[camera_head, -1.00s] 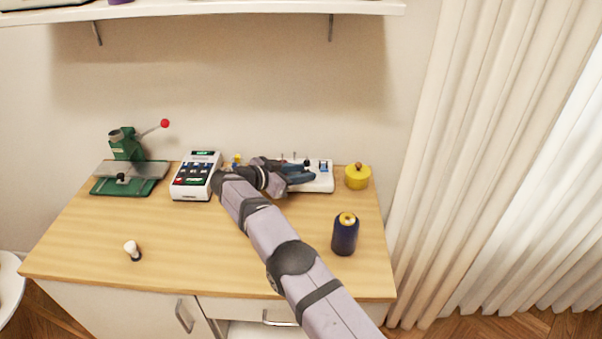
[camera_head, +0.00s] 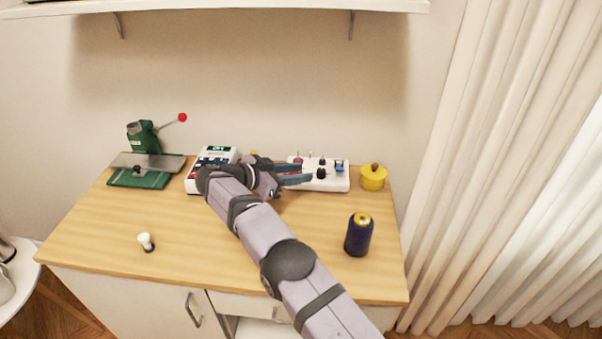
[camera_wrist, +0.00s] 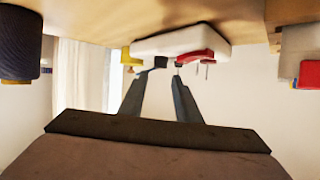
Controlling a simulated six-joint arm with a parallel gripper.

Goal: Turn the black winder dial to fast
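The white winder base (camera_head: 334,183) stands at the back right of the table. Its black dial (camera_head: 321,173) shows on the front part of the top; the dial's setting is too small to read. My gripper (camera_head: 306,173) reaches in from the left, its two blue-grey fingers apart and empty, tips just left of the dial. In the wrist view, which is upside down, the open fingers (camera_wrist: 158,78) point at the winder base (camera_wrist: 185,42). The black dial (camera_wrist: 160,62) lies just beyond the tips, with a red part beside it. I cannot tell whether a finger touches the dial.
A dark blue thread cone (camera_head: 358,238) stands in front of the winder, and a yellow lidded pot (camera_head: 373,178) to its right. A white keypad device (camera_head: 208,170) and green press (camera_head: 142,140) stand left. A small white-topped object (camera_head: 146,241) is at front left.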

